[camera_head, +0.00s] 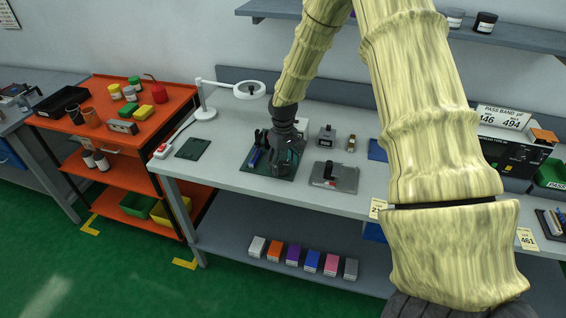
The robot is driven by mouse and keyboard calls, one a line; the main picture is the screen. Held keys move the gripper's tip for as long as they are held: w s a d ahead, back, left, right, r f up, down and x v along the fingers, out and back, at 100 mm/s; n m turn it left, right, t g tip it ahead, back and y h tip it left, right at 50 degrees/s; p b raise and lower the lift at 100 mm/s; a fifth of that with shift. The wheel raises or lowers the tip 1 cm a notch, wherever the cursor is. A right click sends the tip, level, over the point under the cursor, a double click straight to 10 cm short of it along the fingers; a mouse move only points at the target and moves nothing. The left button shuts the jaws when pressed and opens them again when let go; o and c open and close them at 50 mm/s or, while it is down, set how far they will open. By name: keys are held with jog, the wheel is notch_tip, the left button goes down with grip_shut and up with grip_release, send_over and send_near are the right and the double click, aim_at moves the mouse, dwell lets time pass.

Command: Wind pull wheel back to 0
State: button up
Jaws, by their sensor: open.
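My gripper (287,160), dark grey, points down over a dark green mat (283,174) on the grey workbench. I take it as open, though its fingers blend with the dark parts around them. Small dark and blue parts (256,150) stand on the mat at the gripper's left. I cannot make out the pull wheel or its scale; it may be among these dark parts or hidden behind my gripper. I cannot tell whether the fingers touch anything.
A grey plate with a black-handled device (331,174) lies right of the mat, and a small grey block device (326,137) stands behind it. A white magnifier lamp (249,90) stands at the left. An orange cart (179,107) adjoins the bench. My arm hides the bench's right-centre.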

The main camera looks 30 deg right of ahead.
jog(key=shift+w+f, duration=0.2)
jog(key=shift+f, duration=0.35)
jog(key=shift+s, duration=0.15)
jog(key=c, duration=1)
jog(key=shift+c, duration=0.2)
